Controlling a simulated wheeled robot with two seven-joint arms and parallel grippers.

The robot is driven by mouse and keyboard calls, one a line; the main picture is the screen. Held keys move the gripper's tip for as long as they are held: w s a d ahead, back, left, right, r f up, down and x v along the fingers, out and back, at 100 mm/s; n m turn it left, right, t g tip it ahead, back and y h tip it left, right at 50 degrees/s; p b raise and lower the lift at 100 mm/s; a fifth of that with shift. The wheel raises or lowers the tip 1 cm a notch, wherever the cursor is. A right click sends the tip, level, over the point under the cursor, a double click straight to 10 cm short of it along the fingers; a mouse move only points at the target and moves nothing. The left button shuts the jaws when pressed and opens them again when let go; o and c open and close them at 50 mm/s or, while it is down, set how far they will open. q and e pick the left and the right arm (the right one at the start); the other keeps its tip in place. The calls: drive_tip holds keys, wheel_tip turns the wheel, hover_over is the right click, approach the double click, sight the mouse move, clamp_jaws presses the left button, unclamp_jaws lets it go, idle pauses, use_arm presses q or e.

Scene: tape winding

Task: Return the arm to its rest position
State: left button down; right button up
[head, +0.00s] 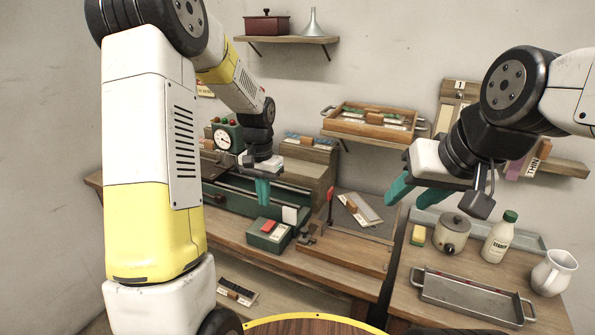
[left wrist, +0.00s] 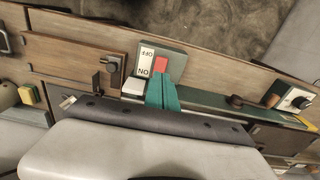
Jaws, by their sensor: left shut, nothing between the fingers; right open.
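My left gripper (head: 263,190) has teal fingers that are closed together with nothing between them.
A pot (head: 453,233), a white bottle (head: 500,237), a white jug (head: 553,272) and a metal tray (head: 470,297) stand on the right-hand table. A wooden tray (head: 374,122) rests on a wall shelf. A red box (head: 267,25) and funnel stand on a higher shelf.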

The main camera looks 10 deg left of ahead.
use_arm(q)
drive_tip(key=s+r+n+t, duration=0.2)
drive_tip(key=s+r+t, duration=0.1)
drive_tip(key=s+r, duration=1)
drive_tip(key=s+d+r+t+h, duration=0.1)
drive_tip(key=s+r, duration=0.1)
drive_tip(key=s, duration=0.3)
drive_tip(key=s+d+r+n+t+h, duration=0.1)
drive_tip(key=s+r, duration=0.2)
drive_tip(key=s, duration=0.2)
drive_tip(key=shift+s+t, duration=0.25)
drive_tip(key=shift+t, duration=0.15)
drive_tip(key=shift+w+r, duration=0.1)
